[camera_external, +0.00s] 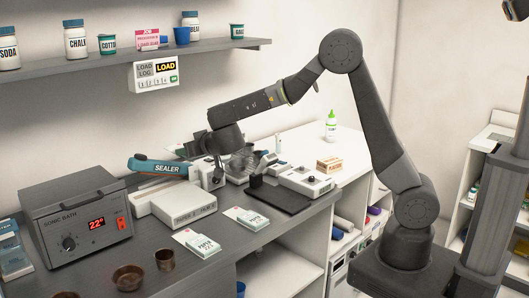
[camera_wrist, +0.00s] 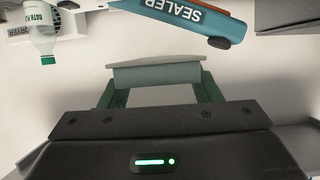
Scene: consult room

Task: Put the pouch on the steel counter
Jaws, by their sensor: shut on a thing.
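My gripper (camera_external: 213,176) is over the back part of the dark grey steel counter (camera_external: 265,233), beside the blue sealer (camera_external: 166,168). In the wrist view my gripper (camera_wrist: 156,92) has its green fingers shut on a pale grey-green thing, seen edge-on, which I take to be the pouch (camera_wrist: 157,72). In the external view the arm's end and nearby equipment hide the pouch, so its height above the counter cannot be told. The sealer also shows upside down at the top of the wrist view (camera_wrist: 190,14).
The sonic bath (camera_external: 78,218), brown bowls (camera_external: 128,278), a white box (camera_external: 183,207) and paper packets (camera_external: 203,248) crowd the counter. A white device (camera_external: 306,181) and a dark plate (camera_external: 280,196) lie right of my gripper. A shelf (camera_external: 130,52) runs above. Bare counter shows along the front.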

